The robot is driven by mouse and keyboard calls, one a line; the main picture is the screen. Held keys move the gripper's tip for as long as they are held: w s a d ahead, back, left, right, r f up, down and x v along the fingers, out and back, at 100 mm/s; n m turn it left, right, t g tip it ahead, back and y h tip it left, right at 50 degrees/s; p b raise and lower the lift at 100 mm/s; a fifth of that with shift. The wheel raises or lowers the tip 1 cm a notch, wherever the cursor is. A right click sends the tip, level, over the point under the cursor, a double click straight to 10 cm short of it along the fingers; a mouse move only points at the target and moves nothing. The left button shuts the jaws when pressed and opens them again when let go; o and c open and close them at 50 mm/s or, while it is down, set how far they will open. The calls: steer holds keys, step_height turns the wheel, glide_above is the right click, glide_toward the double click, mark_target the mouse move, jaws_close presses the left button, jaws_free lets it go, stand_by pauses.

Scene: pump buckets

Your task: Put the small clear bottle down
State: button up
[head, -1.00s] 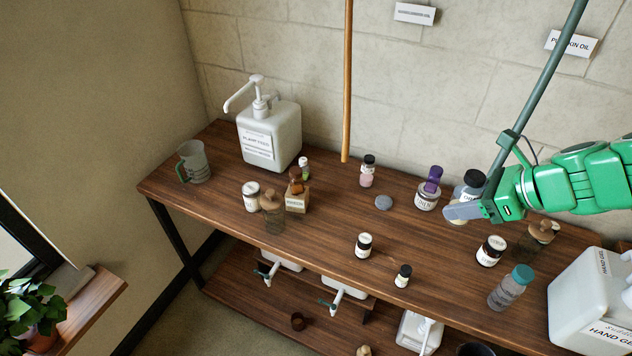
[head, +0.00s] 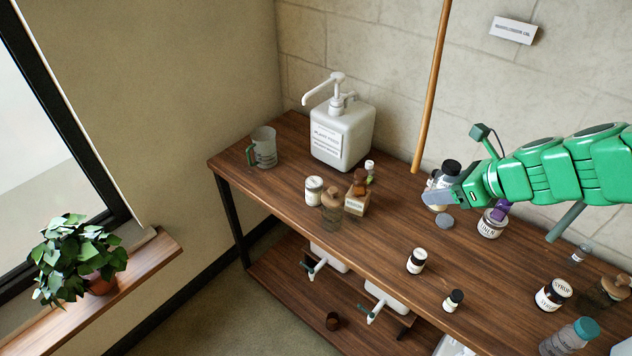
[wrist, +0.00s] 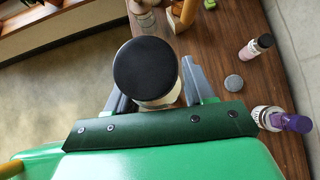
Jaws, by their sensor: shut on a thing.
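My gripper (head: 437,197) is shut on a small clear bottle (head: 441,182) with a black cap and a pale label. It is above the back part of the wooden table, near a grey disc (head: 444,222). In the wrist view the bottle's round black cap (wrist: 145,75) faces the camera between my gripper's fingers (wrist: 155,95), and hides much of its body. I cannot tell whether its base touches the table (head: 385,255).
A purple-topped jar (head: 491,222) stands right of my gripper. A pinkish black-capped bottle (wrist: 257,47) stands near the disc (wrist: 234,82). A white pump container (head: 342,135), mug (head: 263,147) and white jar (head: 314,190) stand left. Bare tabletop lies between the jars.

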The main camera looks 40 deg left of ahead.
steer(key=s+a+f+n, duration=0.15)
steer(key=s+a, duration=0.25)
steer(key=a, duration=0.8)
steer(key=s+a+f+m, duration=0.1)
steer(key=s+a+f, duration=0.15)
steer(key=a, duration=0.95)
glide_above(314, 181)
steer(key=shift+n+g, duration=0.25)
steer(key=shift+g, duration=0.15)
steer(key=f, duration=0.8)
steer(key=shift+s+d, duration=0.25)
steer(key=shift+d, duration=0.1)
steer(key=shift+w+a+f, duration=0.2)
steer(key=shift+a+f, duration=0.1)
steer(key=shift+f, duration=1.7)
steer(key=shift+f, duration=0.15)
steer(key=o, duration=1.1)
